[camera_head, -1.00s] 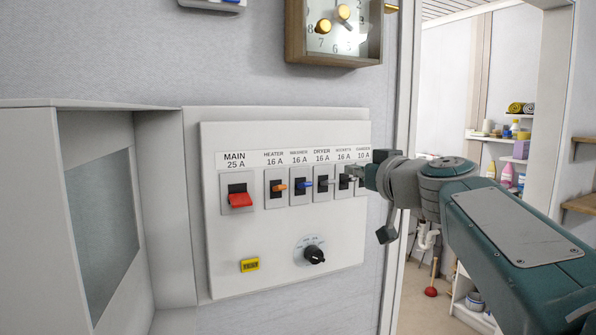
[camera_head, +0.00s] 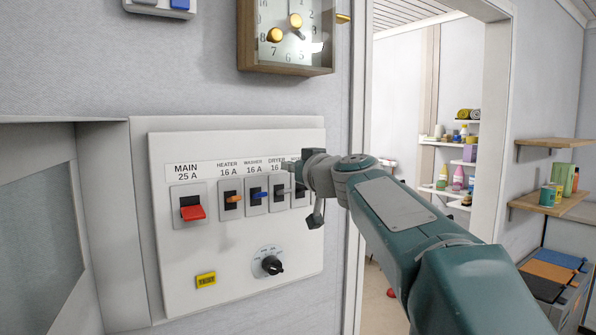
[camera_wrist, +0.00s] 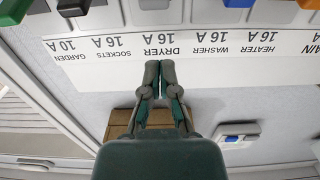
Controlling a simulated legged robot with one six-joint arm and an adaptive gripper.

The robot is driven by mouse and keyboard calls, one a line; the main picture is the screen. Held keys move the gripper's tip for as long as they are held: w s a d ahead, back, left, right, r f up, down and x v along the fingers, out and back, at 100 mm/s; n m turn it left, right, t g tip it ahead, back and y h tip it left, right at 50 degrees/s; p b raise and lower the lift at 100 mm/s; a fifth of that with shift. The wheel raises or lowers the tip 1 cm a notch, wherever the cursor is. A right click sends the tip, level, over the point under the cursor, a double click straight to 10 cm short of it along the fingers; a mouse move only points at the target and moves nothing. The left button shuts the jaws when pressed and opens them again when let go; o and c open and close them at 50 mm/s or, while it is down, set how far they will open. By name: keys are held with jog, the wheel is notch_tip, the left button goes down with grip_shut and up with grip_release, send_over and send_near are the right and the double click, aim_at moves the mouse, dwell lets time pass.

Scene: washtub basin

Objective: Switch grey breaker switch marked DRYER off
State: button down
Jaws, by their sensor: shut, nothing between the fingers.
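The grey DRYER switch (camera_head: 281,192) is in the head view, fourth in the row on the white breaker panel, right of the blue WASHER switch (camera_head: 258,195). Its lever position is hard to tell. In the wrist view, which is upside down, the grey DRYER switch (camera_wrist: 154,4) is cut off by the top edge, beyond its DRYER label (camera_wrist: 162,48). My gripper (camera_head: 287,166) is shut and empty, at label height just above the DRYER switch. In the wrist view, its fingertips (camera_wrist: 160,65) lie by the DRYER label; contact cannot be told.
The red MAIN switch (camera_head: 192,210) and orange HEATER switch (camera_head: 233,198) are to the left. My gripper and wrist partly cover the SOCKETS switch and the panel's right end. A black knob (camera_head: 271,265) sits below. A wooden clock (camera_head: 290,35) hangs above.

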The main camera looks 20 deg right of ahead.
aim_at(278, 180)
jog(key=x, duration=0.2)
jog(key=shift+w+d+f, duration=0.1)
jog(key=shift+w+f, duration=0.05)
jog(key=shift+w, duration=0.2)
jog(key=shift+s+f, duration=0.25)
jog(key=shift+f, duration=0.4)
jog(key=shift+s+f, duration=0.3)
jog(key=shift+f, duration=0.4)
jog(key=shift+s+d+f, duration=0.1)
jog(key=shift+s+f, duration=0.05)
jog(key=shift+f, duration=0.25)
